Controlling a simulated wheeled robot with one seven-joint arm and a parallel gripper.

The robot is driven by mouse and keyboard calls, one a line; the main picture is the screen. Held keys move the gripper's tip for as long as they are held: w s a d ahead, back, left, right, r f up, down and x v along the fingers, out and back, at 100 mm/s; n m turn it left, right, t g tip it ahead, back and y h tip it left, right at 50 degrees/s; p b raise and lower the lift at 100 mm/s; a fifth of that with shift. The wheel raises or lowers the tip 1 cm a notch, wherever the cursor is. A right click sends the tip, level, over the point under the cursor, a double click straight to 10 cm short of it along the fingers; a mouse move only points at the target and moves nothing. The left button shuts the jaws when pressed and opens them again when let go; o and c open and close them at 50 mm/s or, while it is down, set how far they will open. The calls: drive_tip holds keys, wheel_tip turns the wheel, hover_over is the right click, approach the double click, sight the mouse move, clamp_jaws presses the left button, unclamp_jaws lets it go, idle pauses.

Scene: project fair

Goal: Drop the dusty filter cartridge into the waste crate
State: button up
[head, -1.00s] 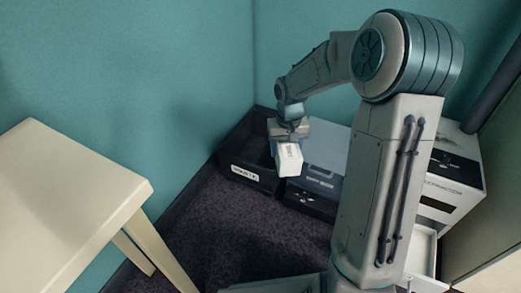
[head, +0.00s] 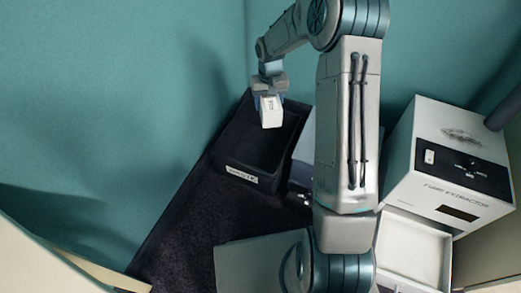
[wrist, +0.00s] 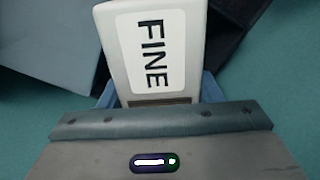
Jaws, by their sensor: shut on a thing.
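My gripper (head: 268,96) is shut on a white, block-shaped filter cartridge (head: 271,113), which hangs below the jaws. In the wrist view the cartridge (wrist: 150,45) carries a white label reading FINE, and the blue fingers hold its sides; I cannot make out dust on it. The black waste crate (head: 241,174), with a white label on its front, stands on the floor by the wall. In the head view the cartridge shows against the crate's far part, above its open top. The visible part of the crate's inside looks dark and empty.
A grey-blue box (head: 304,150) stands right beside the crate, partly hidden by my arm. A white fume extractor (head: 455,150) stands farther right, with an open white drawer (head: 418,238) below. A cream table (head: 30,265) is at lower left. Teal walls close in behind the crate.

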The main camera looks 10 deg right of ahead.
drive_tip(key=w+f+b, duration=0.1)
drive_tip(key=w+f, duration=0.4)
drive_tip(key=f, duration=0.8)
drive_tip(key=w+f+b, duration=0.1)
drive_tip(key=w+f, duration=0.4)
drive_tip(key=f, duration=0.8)
drive_tip(key=shift+w+f+b, duration=0.15)
drive_tip(key=shift+f+b, duration=0.05)
drive_tip(key=shift+b, duration=0.2)
drive_tip(key=o, duration=1.1)
wheel_tip(320, 180, up, 14)
drive_tip(key=p, duration=0.4)
drive_tip(key=shift+f+p, duration=0.1)
drive_tip(key=shift+p, duration=0.2)
